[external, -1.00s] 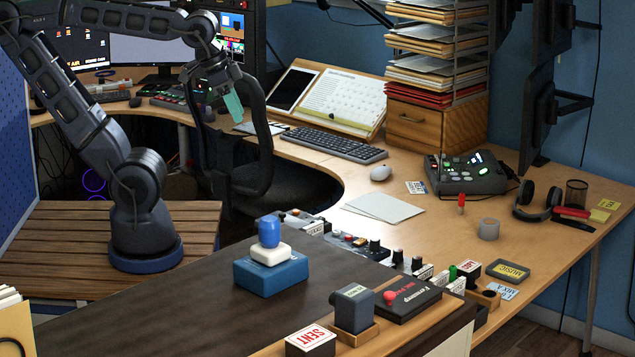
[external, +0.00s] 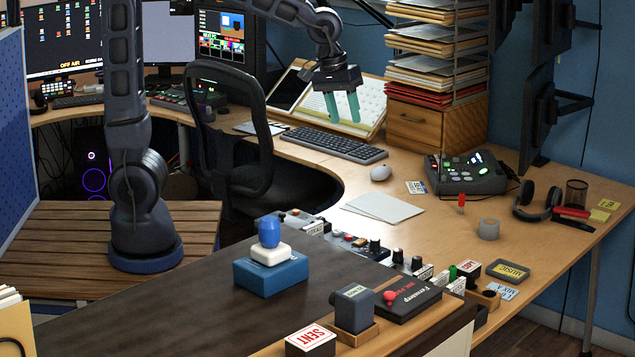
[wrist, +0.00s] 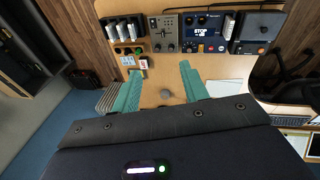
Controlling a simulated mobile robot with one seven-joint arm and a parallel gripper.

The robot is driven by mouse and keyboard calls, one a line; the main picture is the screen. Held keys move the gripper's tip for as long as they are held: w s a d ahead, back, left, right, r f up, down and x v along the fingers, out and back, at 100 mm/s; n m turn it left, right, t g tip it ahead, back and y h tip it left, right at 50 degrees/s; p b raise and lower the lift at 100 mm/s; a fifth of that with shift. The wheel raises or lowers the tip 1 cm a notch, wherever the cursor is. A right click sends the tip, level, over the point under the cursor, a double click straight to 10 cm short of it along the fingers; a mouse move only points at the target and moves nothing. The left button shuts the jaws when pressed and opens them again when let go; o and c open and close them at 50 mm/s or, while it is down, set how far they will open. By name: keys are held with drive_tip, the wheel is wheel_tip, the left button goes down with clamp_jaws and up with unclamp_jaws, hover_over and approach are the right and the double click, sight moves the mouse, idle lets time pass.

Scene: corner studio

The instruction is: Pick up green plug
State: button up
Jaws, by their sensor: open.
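The green plug (external: 453,272) shows in the external view as a small upright green piece. It stands among small blocks and switches along the dark counter's right edge. My gripper (external: 343,107) is high over the keyboard and the slanted calendar board, far to the upper left of the plug in the external view. Its two teal fingers point down, apart and empty. In the wrist view the gripper (wrist: 160,70) has clear space between its fingers.
A red plug (external: 461,202) and a grey ring (external: 489,229) stand on the wooden desk. A black box marked with red (external: 408,298), a cream block marked LAST (external: 469,267) and a MUSIC tray (external: 507,271) crowd the green plug. The desk around the mouse (external: 381,173) is mostly open.

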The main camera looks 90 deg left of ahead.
drive_tip(key=w+f+n, duration=0.4)
drive_tip(key=w+f, duration=0.1)
drive_tip(key=w, duration=0.4)
drive_tip(key=n+g, duration=0.3)
drive_tip(key=n, duration=0.6)
hover_over(453, 267)
wheel_tip(453, 267, down, 30)
drive_tip(key=shift+w+d+f, duration=0.1)
drive_tip(key=shift+a+f, duration=0.15)
drive_tip(key=shift+f, duration=1.2)
drive_tip(key=shift+a+f, duration=0.1)
drive_tip(key=shift+f, duration=1.2)
clamp_jaws()
